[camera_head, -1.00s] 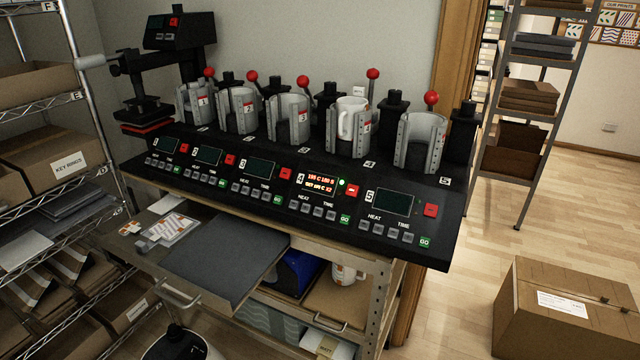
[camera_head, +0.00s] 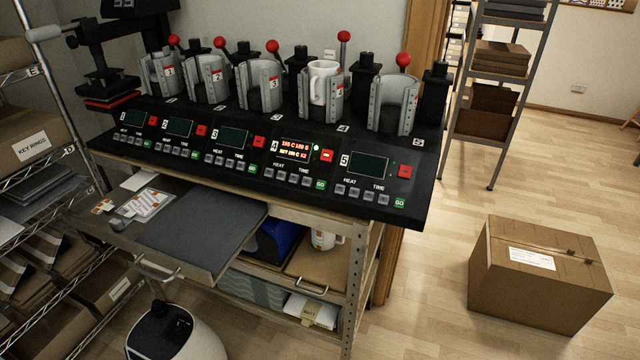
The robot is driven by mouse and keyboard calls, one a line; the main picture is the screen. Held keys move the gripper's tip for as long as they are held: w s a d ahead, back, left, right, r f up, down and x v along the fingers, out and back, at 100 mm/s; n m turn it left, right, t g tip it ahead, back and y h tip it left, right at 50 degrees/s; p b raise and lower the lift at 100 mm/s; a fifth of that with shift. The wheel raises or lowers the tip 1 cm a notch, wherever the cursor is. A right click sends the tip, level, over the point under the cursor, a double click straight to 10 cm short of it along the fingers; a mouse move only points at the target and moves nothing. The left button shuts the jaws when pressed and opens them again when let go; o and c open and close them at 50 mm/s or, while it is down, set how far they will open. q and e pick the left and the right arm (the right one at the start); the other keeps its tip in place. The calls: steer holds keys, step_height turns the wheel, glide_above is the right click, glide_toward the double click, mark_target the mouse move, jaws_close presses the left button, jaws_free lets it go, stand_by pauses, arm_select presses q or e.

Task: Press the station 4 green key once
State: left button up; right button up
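The black mug press (camera_head: 262,196) stands on a bench with a row of stations. The station 4 green key (camera_head: 320,184) is at the right end of that station's key row. The station 4 display (camera_head: 293,150) is lit with orange text, and a green light (camera_head: 316,147) glows beside it. A white mug (camera_head: 324,85) stands in the station 4 clamp, its red lever (camera_head: 344,37) upright. The other station displays are dark. Neither of my grippers is in view.
A dark pull-out tray (camera_head: 200,232) juts out below the press front. A wire shelf with boxes (camera_head: 30,143) stands at left, and a cardboard box (camera_head: 540,275) sits on the floor at right. A metal rack (camera_head: 485,110) stands behind. The floor at right is otherwise mostly clear.

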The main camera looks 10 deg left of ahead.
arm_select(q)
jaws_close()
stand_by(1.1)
